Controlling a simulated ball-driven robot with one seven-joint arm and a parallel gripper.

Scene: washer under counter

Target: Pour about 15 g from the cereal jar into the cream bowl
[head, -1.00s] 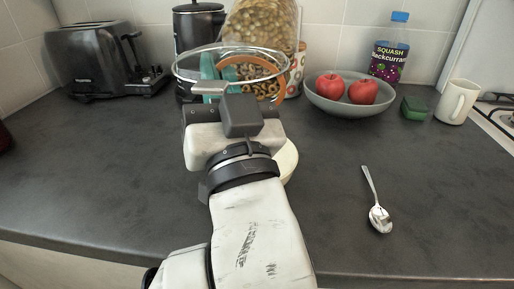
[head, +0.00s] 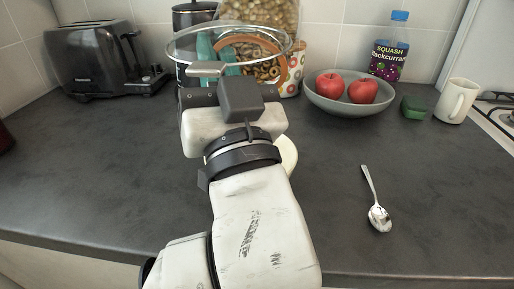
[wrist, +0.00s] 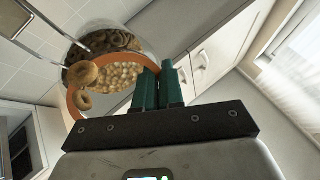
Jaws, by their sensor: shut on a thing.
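The cereal jar (head: 258,12) is clear, with an orange ring at its mouth. It is tipped in the air, mouth towards me, beyond my wrist. Ring-shaped cereal (head: 266,70) shows at the mouth. My gripper (head: 216,57) has teal fingers and is shut on the jar. In the wrist view the fingers (wrist: 158,88) are at the jar's orange rim, and cereal rings (wrist: 83,100) show at and just outside the mouth. The cream bowl (head: 288,152) shows only as a sliver beside my wrist. Its inside is hidden, so I cannot tell what it holds.
A black toaster (head: 105,60) stands at the back left. A patterned pot (head: 295,75) is behind the jar. A spoon (head: 378,213) lies in front.

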